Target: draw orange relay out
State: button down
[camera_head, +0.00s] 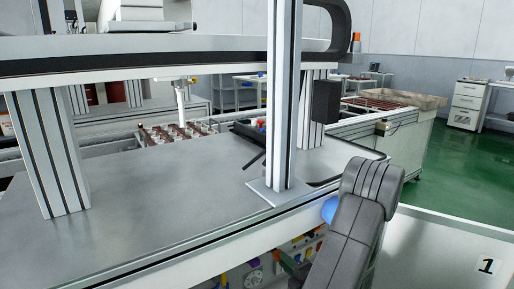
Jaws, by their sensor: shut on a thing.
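My grey arm (352,228), with a blue joint cap, rises at the lower right and runs down out of the bottom edge. My gripper is not in view, so what it holds is hidden. Below the front edge of the steel table, a recess shows part of a panel (253,264) with small coloured parts in purple, white, yellow and blue. I cannot make out the orange relay among them; my arm covers the panel's right side.
An aluminium post (284,95) stands on the steel table (130,205), left of my arm. A black tray (247,130) with red and blue items lies behind it. A grey surface marked 1 (450,255) is at the lower right. Green floor is clear beyond.

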jog(key=shift+s+d, duration=0.2)
jog(key=shift+s, duration=0.15)
jog(key=shift+s+d, duration=0.1)
dwell(0.3)
jog(key=shift+p+v, duration=0.6)
jog(key=shift+v, duration=0.75)
